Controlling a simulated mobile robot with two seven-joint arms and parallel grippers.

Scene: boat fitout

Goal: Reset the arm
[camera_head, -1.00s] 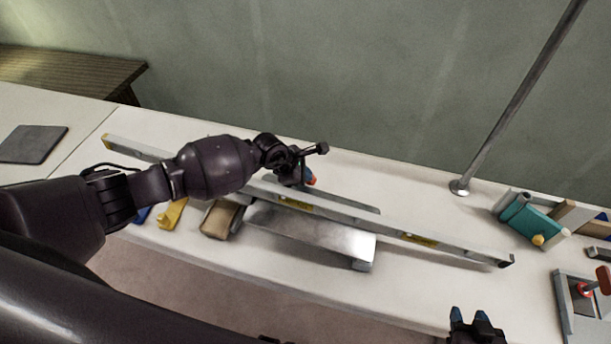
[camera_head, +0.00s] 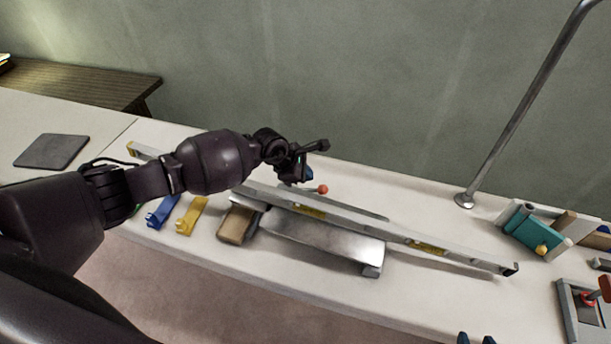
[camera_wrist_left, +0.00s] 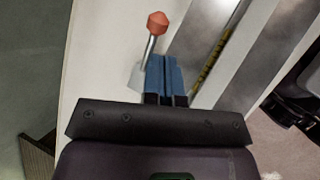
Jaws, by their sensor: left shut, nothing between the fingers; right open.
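My left arm reaches in from the left over the white bench. Its gripper (camera_head: 307,174) is shut and empty, just beside a small orange-red knob (camera_head: 323,189). In the left wrist view the blue fingertips (camera_wrist_left: 165,75) are together, and the knob (camera_wrist_left: 157,22) on its thin metal stem stands just beyond them. I cannot tell whether the fingers touch the stem. My right gripper (camera_head: 476,339) shows only as two blue tips at the bottom edge of the head view, apart and with nothing visible between them.
A long spirit level (camera_head: 460,256) lies across the bench by a metal block (camera_head: 325,238). A brown block (camera_head: 237,225), yellow piece (camera_head: 191,214) and blue piece (camera_head: 162,211) lie left. A metal pole (camera_head: 510,120) and teal box (camera_head: 535,233) stand right.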

